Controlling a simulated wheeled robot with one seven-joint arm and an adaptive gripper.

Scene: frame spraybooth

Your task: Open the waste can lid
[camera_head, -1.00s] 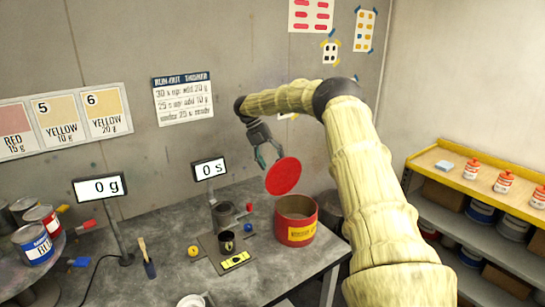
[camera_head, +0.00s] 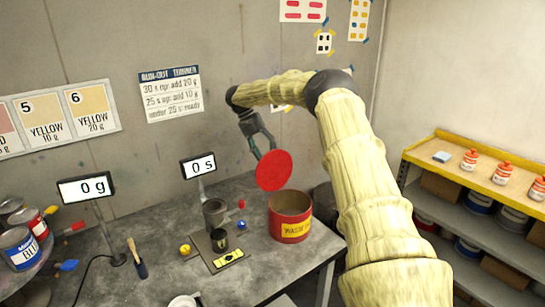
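The waste can (camera_head: 290,228) is a red can with a yellow label, standing on the grey bench. Its round red lid (camera_head: 273,171) is tilted up steeply above the can's back left rim, and the can's mouth shows uncovered. My gripper (camera_head: 262,151) is at the lid's upper left edge, with its two fingers apart. The fingertips are partly hidden by the lid, so I cannot tell whether they touch it.
On the bench left of the can stand a grey cup (camera_head: 214,212), a dark cup (camera_head: 219,240) and a timer display (camera_head: 198,166). A scale display (camera_head: 86,188) is further left. A yellow-topped shelf (camera_head: 480,170) stands at the right.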

